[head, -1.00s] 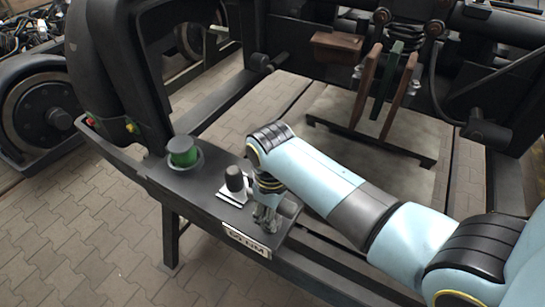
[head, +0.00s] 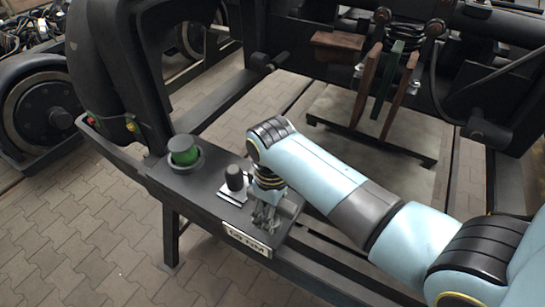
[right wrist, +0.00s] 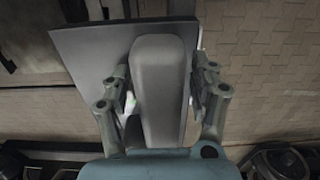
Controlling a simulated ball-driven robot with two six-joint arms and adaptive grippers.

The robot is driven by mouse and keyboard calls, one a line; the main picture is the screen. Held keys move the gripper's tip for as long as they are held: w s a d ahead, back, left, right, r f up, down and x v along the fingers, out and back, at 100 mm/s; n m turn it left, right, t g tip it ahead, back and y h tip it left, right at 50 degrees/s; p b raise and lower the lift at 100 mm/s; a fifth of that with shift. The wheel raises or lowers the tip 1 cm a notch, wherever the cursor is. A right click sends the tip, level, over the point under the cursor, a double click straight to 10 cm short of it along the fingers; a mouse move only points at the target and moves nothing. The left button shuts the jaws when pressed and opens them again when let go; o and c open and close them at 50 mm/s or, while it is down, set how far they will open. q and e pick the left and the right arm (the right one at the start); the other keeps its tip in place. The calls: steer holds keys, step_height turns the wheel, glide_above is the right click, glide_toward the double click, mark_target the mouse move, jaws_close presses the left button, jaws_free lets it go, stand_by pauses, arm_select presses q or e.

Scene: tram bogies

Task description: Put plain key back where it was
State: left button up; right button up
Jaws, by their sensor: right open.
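My right gripper (head: 265,215) points down over the right end of the dark console and is open. In the right wrist view, its fingers (right wrist: 160,95) stand on either side of a grey, rounded, upright-looking piece (right wrist: 160,80). I cannot tell whether this piece is the plain key, or whether a finger touches it. Just left of the gripper in the head view, a dark rounded knob (head: 234,178) stands on a pale square plate (head: 231,195). The gripper hides part of the console (head: 207,182). My left gripper is out of view.
A green cap (head: 183,150) sits at the console's left. A pale label plate (head: 246,240) with lettering is on its front edge. Dark frame beams and a wheel (head: 45,112) surround the spot. Brown and green upright boards (head: 385,85) stand at the back.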

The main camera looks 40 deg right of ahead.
step_height(320, 180, up, 11)
steer(key=shift+f, duration=0.1)
stand_by(0.7)
